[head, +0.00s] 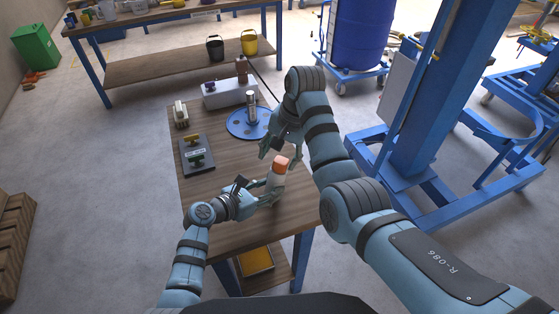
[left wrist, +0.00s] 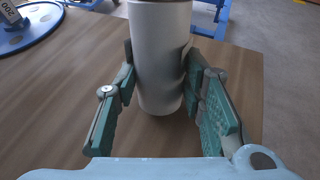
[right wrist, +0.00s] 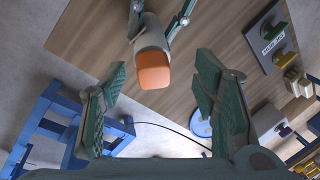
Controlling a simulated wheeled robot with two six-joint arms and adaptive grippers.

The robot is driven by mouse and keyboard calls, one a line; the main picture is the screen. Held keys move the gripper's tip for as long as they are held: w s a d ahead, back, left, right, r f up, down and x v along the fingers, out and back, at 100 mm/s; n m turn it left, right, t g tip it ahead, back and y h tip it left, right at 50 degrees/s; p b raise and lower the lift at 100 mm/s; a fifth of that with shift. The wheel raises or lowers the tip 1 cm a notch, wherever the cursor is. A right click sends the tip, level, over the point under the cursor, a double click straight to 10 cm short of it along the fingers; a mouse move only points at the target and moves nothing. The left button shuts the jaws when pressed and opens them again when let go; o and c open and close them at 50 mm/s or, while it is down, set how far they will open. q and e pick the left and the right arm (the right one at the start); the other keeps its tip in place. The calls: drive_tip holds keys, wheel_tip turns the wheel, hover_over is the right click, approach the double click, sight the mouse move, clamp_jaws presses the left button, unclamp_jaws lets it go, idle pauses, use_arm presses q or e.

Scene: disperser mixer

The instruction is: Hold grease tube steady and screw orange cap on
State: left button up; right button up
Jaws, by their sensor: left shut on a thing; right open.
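The grease tube is a white cylinder (head: 277,178) standing upright near the right edge of the wooden table; its body fills the middle of the left wrist view (left wrist: 158,60). My left gripper (head: 268,192) is shut around its body, with green-padded fingers on both sides. The orange cap (head: 281,162) is at the top of the tube; it also shows in the right wrist view (right wrist: 153,68). I cannot tell how far it is screwed on. My right gripper (head: 272,148) is open above the tube, with the cap beyond and between its fingers (right wrist: 165,105), apart from them.
A blue steel column (head: 436,110) stands to the right. The table's front left is clear.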

sight(286, 164)
drive_tip(key=shift+r, duration=0.15)
use_arm(q)
drive_tip(key=shift+s, duration=0.1)
use_arm(e)
drive_tip(key=n, duration=0.2)
drive_tip(key=shift+n, duration=0.3)
use_arm(q)
drive_tip(key=shift+f, duration=0.1)
use_arm(e)
drive_tip(key=n+g, duration=0.1)
drive_tip(key=n, duration=0.2)
drive_tip(key=n+g, duration=0.1)
drive_tip(key=n, duration=0.2)
drive_tip(key=shift+n, duration=0.3)
use_arm(q)
drive_tip(key=o, duration=0.8)
drive_tip(key=shift+c, duration=0.2)
use_arm(e)
drive_tip(key=v, duration=0.7)
drive_tip(key=shift+d+r, duration=0.2)
use_arm(q)
drive_tip(key=shift+r+p, duration=0.7)
drive_tip(key=shift+r, duration=0.05)
use_arm(e)
drive_tip(key=shift+s+r, duration=0.1)
drive_tip(key=shift+r, duration=0.55)
